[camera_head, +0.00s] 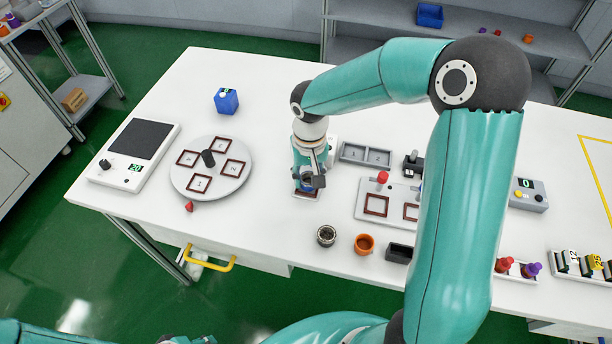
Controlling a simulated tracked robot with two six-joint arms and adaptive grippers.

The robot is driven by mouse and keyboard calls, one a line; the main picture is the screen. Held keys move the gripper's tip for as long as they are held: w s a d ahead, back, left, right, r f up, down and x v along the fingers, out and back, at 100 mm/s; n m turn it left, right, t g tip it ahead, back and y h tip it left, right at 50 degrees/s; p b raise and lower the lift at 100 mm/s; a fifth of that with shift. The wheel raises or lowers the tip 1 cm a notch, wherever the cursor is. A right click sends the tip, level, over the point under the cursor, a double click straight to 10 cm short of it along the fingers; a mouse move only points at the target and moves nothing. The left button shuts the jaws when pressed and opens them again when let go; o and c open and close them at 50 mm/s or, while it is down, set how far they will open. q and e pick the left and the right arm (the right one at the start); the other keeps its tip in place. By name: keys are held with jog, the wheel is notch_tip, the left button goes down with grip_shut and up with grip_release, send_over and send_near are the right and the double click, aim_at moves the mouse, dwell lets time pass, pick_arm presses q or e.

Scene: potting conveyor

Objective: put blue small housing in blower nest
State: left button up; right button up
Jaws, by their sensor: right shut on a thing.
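My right gripper (309,181) points down near the middle of the table and is shut on a small blue housing (305,190). The fingers hide much of the housing. Directly below it is a brown-framed square nest (307,196) on a pale base, mostly covered by the gripper and housing. I cannot tell whether the housing touches the nest floor. A bit of my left gripper (187,340) shows at the bottom edge, cut off, and its jaws cannot be made out.
A larger blue box (227,101) stands at the back left. A round turntable (211,192) with brown frames and a scale (128,177) are to the left. A metal cup (326,236) and an orange cup (364,244) stand in front. A plate with a red knob (383,215) is to the right.

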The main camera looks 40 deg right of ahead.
jog(key=shift+f+b, duration=0.3)
jog(key=shift+f, duration=0.1)
jog(key=shift+s+f, duration=0.15)
jog(key=shift+f, duration=0.15)
jog(key=shift+a+f+b, duration=0.1)
jog(key=shift+b, duration=0.25)
jog(key=shift+s+f, duration=0.2)
jog(key=shift+c, duration=0.5)
jog(key=o, duration=0.9)
jog(key=shift+w, duration=0.1)
jog(key=shift+o, duration=1.1)
jog(key=shift+w+f, duration=0.15)
jog(key=shift+w, duration=0.1)
jog(key=shift+s, duration=0.1)
